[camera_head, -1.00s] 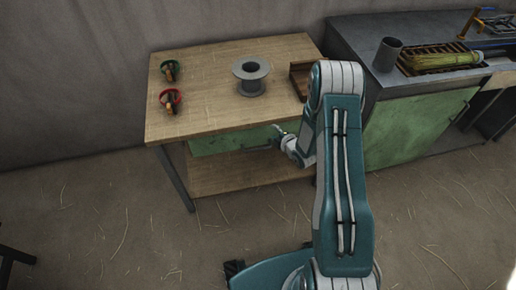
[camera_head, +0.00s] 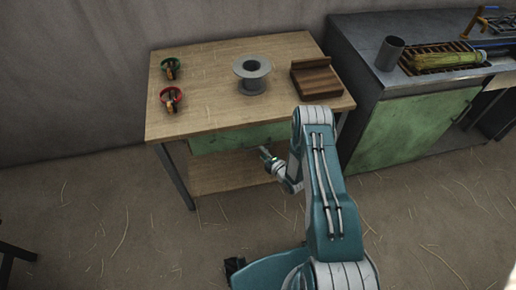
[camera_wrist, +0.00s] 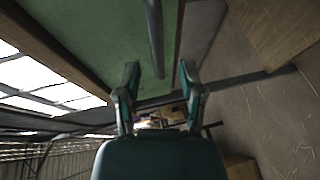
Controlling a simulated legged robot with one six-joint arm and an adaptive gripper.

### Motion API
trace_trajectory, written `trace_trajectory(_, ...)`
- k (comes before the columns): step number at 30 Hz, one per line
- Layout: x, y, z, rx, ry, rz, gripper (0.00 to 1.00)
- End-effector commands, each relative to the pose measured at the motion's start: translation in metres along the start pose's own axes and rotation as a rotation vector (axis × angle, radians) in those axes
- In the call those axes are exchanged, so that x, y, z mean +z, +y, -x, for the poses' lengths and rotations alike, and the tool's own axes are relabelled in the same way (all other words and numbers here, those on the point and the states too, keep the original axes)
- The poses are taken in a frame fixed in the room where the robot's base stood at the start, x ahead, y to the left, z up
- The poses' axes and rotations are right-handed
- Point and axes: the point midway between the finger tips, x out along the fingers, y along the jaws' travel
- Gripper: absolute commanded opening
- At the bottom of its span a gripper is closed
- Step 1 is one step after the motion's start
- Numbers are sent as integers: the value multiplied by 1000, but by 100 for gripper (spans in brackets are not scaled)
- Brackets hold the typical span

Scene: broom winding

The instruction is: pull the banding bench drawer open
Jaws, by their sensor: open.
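The banding bench (camera_head: 190,120) has a wooden top and a green drawer front (camera_head: 225,140) under its front edge. The drawer looks shut. My gripper (camera_head: 266,154) is just in front of the drawer's right part, slightly below the bench top. In the wrist view my gripper (camera_wrist: 160,72) is open, with nothing between its fingertips. The green drawer front (camera_wrist: 90,40) fills the upper left there. A dark bar handle (camera_wrist: 154,40) stands ahead, lined up between the two fingers. It appears apart from them, though the exact gap is hard to judge.
On the bench top are a grey spool (camera_head: 252,76), a wooden block (camera_head: 316,79), and red (camera_head: 171,97) and green (camera_head: 170,68) ringed items. A metal-topped green cabinet (camera_head: 405,125) stands to the right. The straw-strewn floor (camera_head: 120,220) in front is largely clear.

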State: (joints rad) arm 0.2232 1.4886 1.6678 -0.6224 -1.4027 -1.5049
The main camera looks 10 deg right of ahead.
Motion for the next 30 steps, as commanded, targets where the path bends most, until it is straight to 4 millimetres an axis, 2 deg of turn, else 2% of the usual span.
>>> trace_trajectory(3,-1,0,-20,1,1,1,51)
trace_trajectory(7,0,0,-34,0,0,0,51)
trace_trajectory(17,0,0,-40,0,-1,-1,51)
trace_trajectory(18,0,0,-40,0,-1,-1,47)
trace_trajectory(20,0,0,-40,0,-1,-1,20)
trace_trajectory(21,0,0,-40,0,-1,-1,2)
trace_trajectory(30,0,-1,-40,-3,-1,-2,0)
